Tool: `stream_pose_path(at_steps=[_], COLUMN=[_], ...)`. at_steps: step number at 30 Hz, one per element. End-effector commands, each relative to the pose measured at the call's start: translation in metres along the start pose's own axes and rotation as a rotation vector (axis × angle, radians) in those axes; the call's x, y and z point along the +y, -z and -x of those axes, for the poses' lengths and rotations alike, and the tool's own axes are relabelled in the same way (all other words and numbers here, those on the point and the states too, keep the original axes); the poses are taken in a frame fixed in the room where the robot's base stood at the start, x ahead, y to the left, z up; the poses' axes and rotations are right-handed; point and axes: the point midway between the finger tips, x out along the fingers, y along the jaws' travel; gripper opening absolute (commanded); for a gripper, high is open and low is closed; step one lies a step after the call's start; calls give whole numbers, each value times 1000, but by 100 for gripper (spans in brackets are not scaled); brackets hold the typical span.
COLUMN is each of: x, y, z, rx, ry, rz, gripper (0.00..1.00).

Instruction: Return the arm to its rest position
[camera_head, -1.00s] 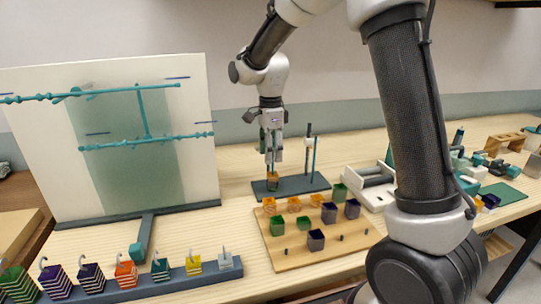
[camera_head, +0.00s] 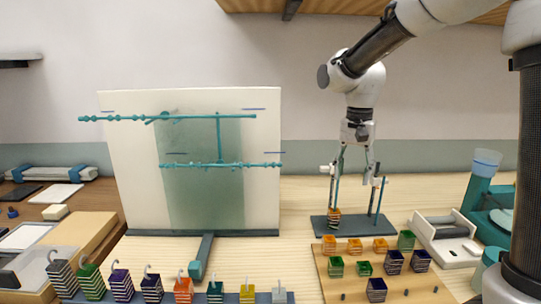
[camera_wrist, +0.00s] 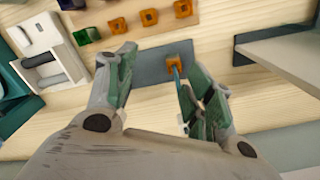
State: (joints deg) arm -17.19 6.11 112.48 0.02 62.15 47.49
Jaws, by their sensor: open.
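My gripper (camera_head: 355,172) is open and empty, pointing down above a dark stand (camera_head: 357,232) with upright teal rods. An orange striped block (camera_head: 334,218) sits low at the left rod, on the stand's base. The gripper is above the block and apart from it. In the wrist view my fingers (camera_wrist: 158,90) are spread wide, and the orange block (camera_wrist: 174,63) lies beyond them on the stand's base (camera_wrist: 155,66). A teal rod rises from the block close to the right finger; I cannot tell whether they touch.
A wooden tray (camera_head: 385,294) with several small coloured blocks is in front of the stand. A white device (camera_head: 445,240) is to its right. A pale panel (camera_head: 130,180) with teal glass rods stands left. A rack (camera_head: 70,297) of several hooked, striped blocks lines the front.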

Motion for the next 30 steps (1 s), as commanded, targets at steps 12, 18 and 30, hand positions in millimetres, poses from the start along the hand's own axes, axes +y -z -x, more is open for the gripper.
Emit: stream_pose_path(at_steps=[12, 18, 30], x=[190, 223, 230], y=[-113, -135, -135], z=[13, 22, 32], rx=[223, 336, 377], ry=[76, 101, 108], rz=[630, 551, 518], gripper=[53, 53, 53])
